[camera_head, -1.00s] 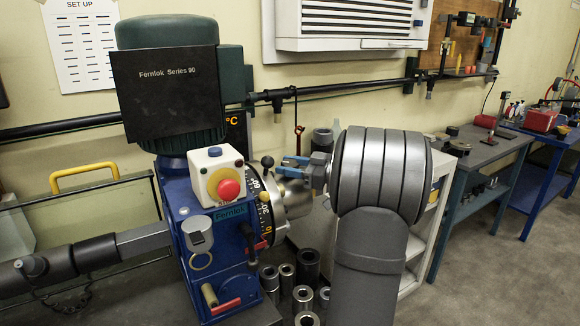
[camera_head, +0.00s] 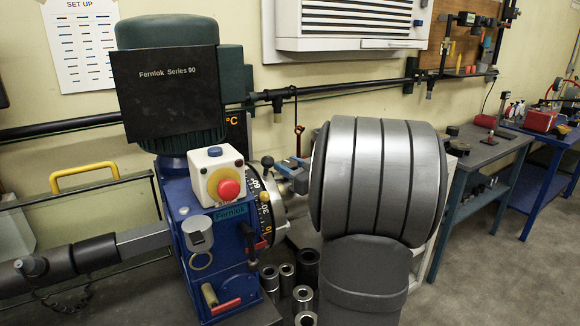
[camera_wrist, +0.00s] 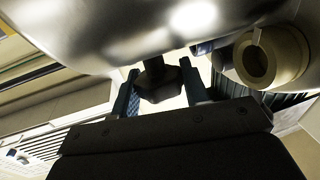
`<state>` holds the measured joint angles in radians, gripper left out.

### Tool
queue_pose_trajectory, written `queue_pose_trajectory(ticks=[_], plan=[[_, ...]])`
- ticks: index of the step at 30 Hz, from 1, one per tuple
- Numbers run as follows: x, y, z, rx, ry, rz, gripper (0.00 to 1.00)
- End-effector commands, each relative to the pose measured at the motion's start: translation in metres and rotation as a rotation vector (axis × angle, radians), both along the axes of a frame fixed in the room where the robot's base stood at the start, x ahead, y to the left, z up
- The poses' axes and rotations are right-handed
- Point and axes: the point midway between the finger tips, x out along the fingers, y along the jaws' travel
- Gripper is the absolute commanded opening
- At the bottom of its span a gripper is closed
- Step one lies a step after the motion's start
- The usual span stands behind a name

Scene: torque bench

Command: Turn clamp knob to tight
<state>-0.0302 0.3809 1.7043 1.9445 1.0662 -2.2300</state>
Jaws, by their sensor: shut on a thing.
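The dark clamp knob (camera_wrist: 160,86) sits under a shiny metal body (camera_wrist: 120,35) in the wrist view. The two blue fingers of my gripper (camera_wrist: 164,92) stand on either side of it and are shut on it. In the head view, the jaws show only in part at the front of the blue Fernlok machine (camera_head: 185,250), beside its numbered dial (camera_head: 266,222). My large grey arm links cover much of the area to the right, and I cannot make out the knob in that view. I cannot read whether the knob is tight.
A pale ring-shaped part (camera_wrist: 258,62) lies close to the right finger in the wrist view. In the head view, a red stop button (camera_head: 229,188) is on the machine. Several metal sleeves (camera_head: 306,265) stand below the dial. A grey bench (camera_head: 490,148) is at the right.

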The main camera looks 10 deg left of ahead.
Motion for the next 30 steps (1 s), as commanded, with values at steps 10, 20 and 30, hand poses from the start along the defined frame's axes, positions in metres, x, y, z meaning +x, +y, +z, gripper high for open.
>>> queue_pose_trajectory(ticks=[10,20,30], plan=[[0.0,0.0,-0.001,0.0,0.001,-0.005,0.19],[0.0,0.0,0.0,0.0,0.0,-0.004,0.63],[-0.015,-0.024,-0.001,0.0,0.0,-0.008,0.63]])
